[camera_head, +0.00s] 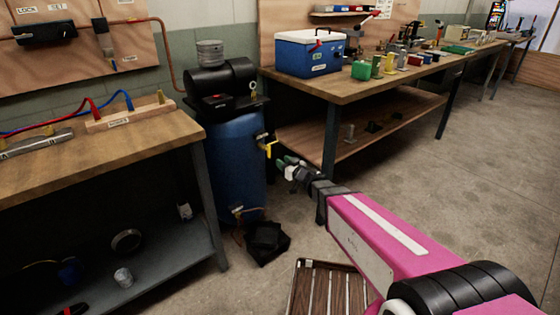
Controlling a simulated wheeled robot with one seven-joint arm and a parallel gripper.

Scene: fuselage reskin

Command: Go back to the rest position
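My gripper (285,164) is at the end of my pink arm, stretched forward near the middle of the view. Its fingertips are small, dark and greenish, and I cannot tell whether they are open or shut. No held object can be made out. The blue compressor tank (236,165) stands upright just left of the gripper. Its yellow valve handle (269,149) shows just above and left of the fingertips. A gap seems to lie between handle and fingertips, but contact cannot be ruled out.
A wooden workbench (60,178) stands at left, with hoses on it. A longer bench (345,88) at right carries a blue cooler (309,54) and several cans. A black bin (267,240) sits by the tank. The concrete floor (480,190) at right is clear.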

